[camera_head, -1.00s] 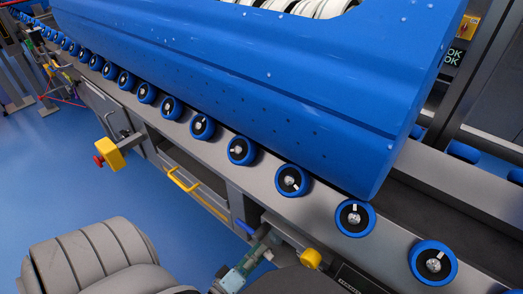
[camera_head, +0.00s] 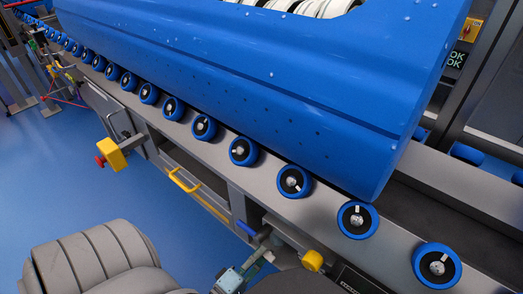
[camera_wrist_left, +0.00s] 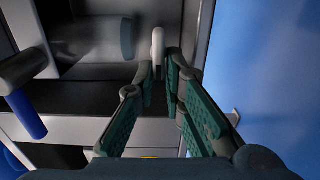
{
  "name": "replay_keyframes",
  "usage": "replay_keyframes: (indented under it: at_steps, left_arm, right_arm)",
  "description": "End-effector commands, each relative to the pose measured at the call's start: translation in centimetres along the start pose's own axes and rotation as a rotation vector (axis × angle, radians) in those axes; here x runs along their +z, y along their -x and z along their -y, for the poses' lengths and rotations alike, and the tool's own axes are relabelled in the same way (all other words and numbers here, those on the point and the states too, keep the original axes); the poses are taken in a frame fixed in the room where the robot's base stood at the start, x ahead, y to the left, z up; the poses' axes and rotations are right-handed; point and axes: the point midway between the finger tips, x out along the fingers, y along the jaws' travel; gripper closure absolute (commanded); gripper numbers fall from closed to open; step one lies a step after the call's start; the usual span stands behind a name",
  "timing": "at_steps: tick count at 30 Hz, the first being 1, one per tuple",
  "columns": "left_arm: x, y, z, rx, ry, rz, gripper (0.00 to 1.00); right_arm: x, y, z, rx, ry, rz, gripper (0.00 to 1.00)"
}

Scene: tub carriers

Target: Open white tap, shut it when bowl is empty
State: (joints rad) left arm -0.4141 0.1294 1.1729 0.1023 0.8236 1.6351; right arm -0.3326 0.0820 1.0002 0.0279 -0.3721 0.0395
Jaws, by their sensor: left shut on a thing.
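My left gripper (camera_head: 252,262) is low in the head view, partly cut off by the bottom edge, beside the machine's front. In the left wrist view my left gripper (camera_wrist_left: 160,80) has its green-padded fingers close together around the lower end of a white upright lever (camera_wrist_left: 158,45), which looks like the white tap's handle. It is shut on it. The tap's body and outlet are hidden. A large blue tub (camera_head: 250,75) fills the top of the head view; I cannot tell which part is the bowl or its water level. My right gripper is not in view.
Blue-rimmed rollers (camera_head: 294,181) line the conveyor's near edge under the tub. A yellow box with a red button (camera_head: 110,154), a yellow drawer handle (camera_head: 184,181) and a yellow knob (camera_head: 312,260) stick out from the front. The blue floor (camera_head: 60,190) at left is clear.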

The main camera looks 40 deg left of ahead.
Motion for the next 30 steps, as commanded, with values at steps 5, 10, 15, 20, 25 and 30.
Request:
replay_keyframes:
  at_steps: [5, 10, 15, 20, 25, 30]
  left_arm:
    - [0.0, -0.2, -0.4, 0.013, 0.002, 0.001, 0.82]
    - [0.0, -0.1, -0.3, 0.008, 0.001, 0.001, 0.69]
    - [0.0, -0.1, -0.2, 0.005, 0.0, 0.001, 0.69]
    - [0.0, -0.1, -0.1, 0.003, -0.001, 0.0, 0.69]
    - [0.0, 1.2, 0.0, 0.0, -0.001, 0.0, 0.69]
    - [0.0, 4.7, -0.1, -0.001, 0.0, -0.001, 0.69]
  right_arm:
    - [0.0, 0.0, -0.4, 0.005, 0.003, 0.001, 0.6]
    - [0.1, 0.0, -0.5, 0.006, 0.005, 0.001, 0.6]
    - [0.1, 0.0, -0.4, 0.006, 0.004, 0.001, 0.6]
    - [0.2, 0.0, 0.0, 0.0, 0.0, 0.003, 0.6]
    - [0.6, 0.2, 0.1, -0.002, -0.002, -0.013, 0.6]
    - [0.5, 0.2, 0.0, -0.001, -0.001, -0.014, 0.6]
